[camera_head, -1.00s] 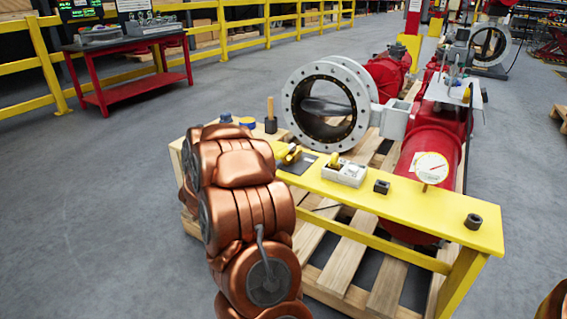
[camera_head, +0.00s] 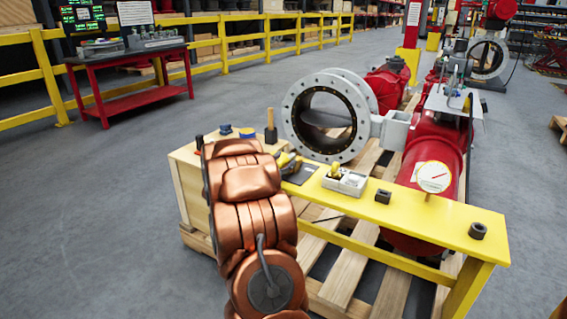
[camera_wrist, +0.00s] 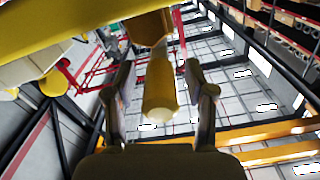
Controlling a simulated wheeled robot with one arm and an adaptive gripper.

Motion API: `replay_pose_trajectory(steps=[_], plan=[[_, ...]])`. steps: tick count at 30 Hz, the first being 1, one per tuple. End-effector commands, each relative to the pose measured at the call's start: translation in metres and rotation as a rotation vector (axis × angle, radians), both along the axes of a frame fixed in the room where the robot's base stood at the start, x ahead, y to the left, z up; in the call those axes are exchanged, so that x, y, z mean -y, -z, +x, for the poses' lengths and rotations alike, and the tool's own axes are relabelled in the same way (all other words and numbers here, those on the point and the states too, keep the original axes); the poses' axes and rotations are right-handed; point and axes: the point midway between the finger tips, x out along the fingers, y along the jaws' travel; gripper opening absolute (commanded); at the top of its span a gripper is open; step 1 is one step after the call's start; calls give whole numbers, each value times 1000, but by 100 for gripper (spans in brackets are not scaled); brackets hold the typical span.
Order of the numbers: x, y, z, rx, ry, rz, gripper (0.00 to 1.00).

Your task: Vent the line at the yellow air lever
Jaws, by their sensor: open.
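A yellow lever (camera_head: 287,160) stands over a dark plate at the left part of the yellow bench (camera_head: 420,218), partly hidden by my arm. In the wrist view a rounded yellow handle (camera_wrist: 160,88), seemingly this lever's, lies between my fingers, with a gap on each side. My gripper (camera_wrist: 160,95) is open around it. My gripper is hidden behind my copper arm in the head view. The handle joins a brownish part at the top of the wrist view. A gauge (camera_head: 434,177) with a white face stands at the bench's back edge.
A white box (camera_head: 345,183) with a yellow knob sits right of the lever; black blocks (camera_head: 383,196) (camera_head: 477,231) stand farther right. A wooden-handled tool (camera_head: 270,128) stands behind. The large flanged valve (camera_head: 290,112) and red actuator (camera_head: 436,145) rest on a pallet.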

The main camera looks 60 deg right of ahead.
Motion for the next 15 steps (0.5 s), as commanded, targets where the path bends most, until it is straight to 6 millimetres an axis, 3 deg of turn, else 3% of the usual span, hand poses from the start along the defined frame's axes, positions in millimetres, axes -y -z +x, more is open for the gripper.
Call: replay_pose_trajectory(steps=[4,15], plan=[[0,0,0,0,0,0,53],[-1,0,0,0,0,0,15]])
